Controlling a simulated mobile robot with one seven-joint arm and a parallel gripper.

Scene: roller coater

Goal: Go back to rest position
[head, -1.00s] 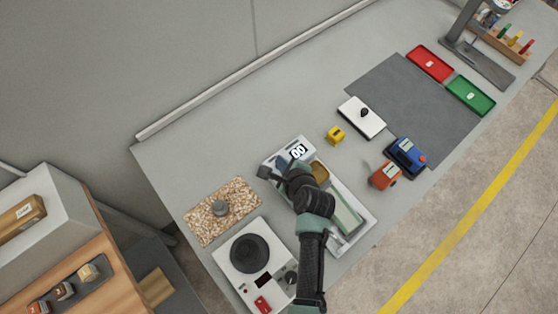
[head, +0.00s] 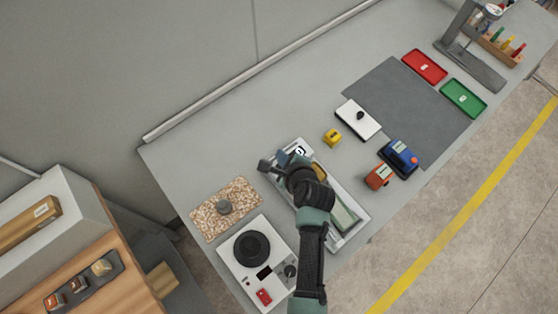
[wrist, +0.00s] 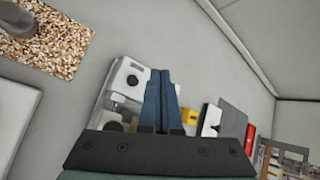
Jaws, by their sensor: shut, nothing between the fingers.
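My gripper (head: 279,160) is above the white machine tray (head: 352,233) in the middle of the bench in the head view. In the wrist view its two blue fingers (wrist: 159,100) lie side by side, shut and empty. Behind them the white machine (wrist: 128,76) shows in part. My arm hides much of the tray in the head view, where a green pad (head: 343,216) and a yellowish part show in it.
A speckled board (head: 240,193) with a grey knob and a white device with a black disc (head: 251,249) lie left.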

